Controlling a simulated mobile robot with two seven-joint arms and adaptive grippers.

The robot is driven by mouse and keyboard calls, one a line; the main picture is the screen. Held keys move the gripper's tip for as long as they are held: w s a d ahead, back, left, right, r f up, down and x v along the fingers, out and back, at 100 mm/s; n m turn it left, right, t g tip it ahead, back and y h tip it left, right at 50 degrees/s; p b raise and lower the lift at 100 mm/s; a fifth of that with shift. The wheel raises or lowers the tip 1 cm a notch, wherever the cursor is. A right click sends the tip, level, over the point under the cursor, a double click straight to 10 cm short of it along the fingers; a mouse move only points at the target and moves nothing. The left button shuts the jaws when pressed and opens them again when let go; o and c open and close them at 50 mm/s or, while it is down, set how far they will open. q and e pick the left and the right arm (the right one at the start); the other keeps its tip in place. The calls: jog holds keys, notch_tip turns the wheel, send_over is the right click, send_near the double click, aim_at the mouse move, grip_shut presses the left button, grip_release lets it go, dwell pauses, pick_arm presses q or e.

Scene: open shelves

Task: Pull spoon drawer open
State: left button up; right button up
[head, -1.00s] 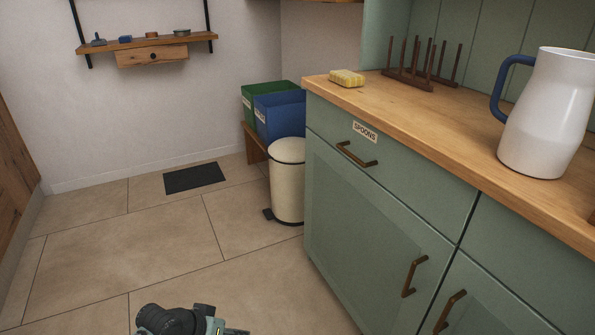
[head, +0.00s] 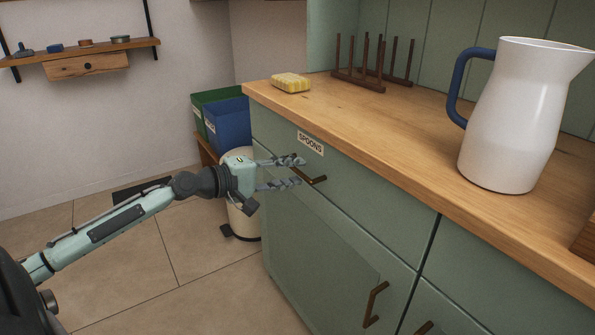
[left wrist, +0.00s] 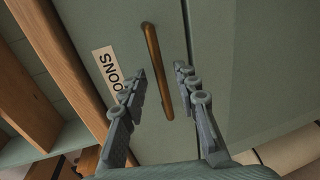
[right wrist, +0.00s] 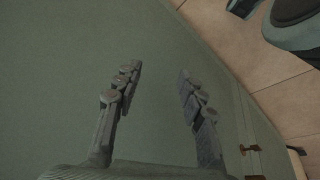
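The spoon drawer (head: 345,190) is a green drawer front under the wooden counter, with a "SPOONS" label (head: 311,143) and a bronze bar handle (head: 312,177). It looks closed. My left gripper (head: 297,171) is open in front of the drawer, with its fingers pointing at the handle. In the left wrist view the handle (left wrist: 157,70) lies between the lines of the two open fingertips (left wrist: 160,72), and contact cannot be made out. In the right wrist view my right gripper (right wrist: 158,72) is open and empty, facing a plain green surface. It is not in the head view.
On the counter (head: 400,165) stand a white jug (head: 515,120), a yellow sponge (head: 291,83) and a wooden rack (head: 360,82). A cream bin (head: 243,220) and blue (head: 228,125) and green boxes stand left of the cabinet. Cabinet doors with handles (head: 375,304) lie below the drawer.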

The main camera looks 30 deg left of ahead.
pick_arm(q)
jog(key=shift+x, duration=1)
grip_shut()
